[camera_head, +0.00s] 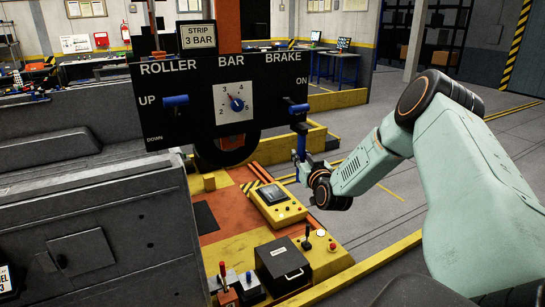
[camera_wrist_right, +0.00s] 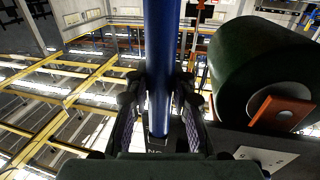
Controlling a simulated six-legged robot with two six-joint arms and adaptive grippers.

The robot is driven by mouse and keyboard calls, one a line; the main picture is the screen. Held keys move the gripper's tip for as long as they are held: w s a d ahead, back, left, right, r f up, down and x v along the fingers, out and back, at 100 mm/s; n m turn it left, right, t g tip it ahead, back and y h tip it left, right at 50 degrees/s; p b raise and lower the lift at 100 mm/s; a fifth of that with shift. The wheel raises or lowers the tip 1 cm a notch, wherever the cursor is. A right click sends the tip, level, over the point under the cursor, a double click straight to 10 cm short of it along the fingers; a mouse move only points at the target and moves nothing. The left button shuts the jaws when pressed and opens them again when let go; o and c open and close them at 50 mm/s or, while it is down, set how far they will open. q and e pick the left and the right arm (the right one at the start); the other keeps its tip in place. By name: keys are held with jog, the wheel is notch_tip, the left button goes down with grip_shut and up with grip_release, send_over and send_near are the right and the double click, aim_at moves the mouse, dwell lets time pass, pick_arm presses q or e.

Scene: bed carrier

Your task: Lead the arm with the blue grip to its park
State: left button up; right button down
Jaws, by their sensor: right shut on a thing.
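A blue upright grip (camera_head: 301,143) shows just under the right end of a black control panel (camera_head: 270,75), below the BRAKE lever (camera_head: 299,109). My right gripper (camera_head: 303,165) is at it, reaching in from the right. In the right wrist view the blue grip (camera_wrist_right: 159,50) runs upright between the two fingers of my right gripper (camera_wrist_right: 160,95), which are shut on it. The rest of the arm that bears the grip is hidden or too small to make out. My left gripper is in neither view.
A dark roller (camera_wrist_right: 250,75) with an orange end is close on the right in the wrist view. A yellow control box (camera_head: 277,205) and a black box (camera_head: 282,262) stand below the panel. Grey floor (camera_head: 400,175) is open beyond the yellow edge.

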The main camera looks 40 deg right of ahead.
jog(key=shift+s+d+f+p, duration=0.1)
jog(key=shift+s+d, duration=0.1)
jog(key=shift+d, duration=0.7)
jog(key=shift+s+d+p, duration=0.1)
jog(key=shift+s+d, duration=0.1)
jog(key=shift+d, duration=0.75)
jog(key=shift+s+d+f+p, duration=0.1)
jog(key=shift+s+d, duration=0.1)
jog(key=shift+d, duration=0.7)
jog(key=c, duration=1.6)
grip_release()
jog(key=shift+c, duration=0.2)
jog(key=o, duration=0.3)
jog(key=shift+s+a+r, duration=0.15)
jog(key=shift+s+r, duration=0.05)
jog(key=shift+o, duration=0.9)
jog(key=shift+s+r, duration=0.1)
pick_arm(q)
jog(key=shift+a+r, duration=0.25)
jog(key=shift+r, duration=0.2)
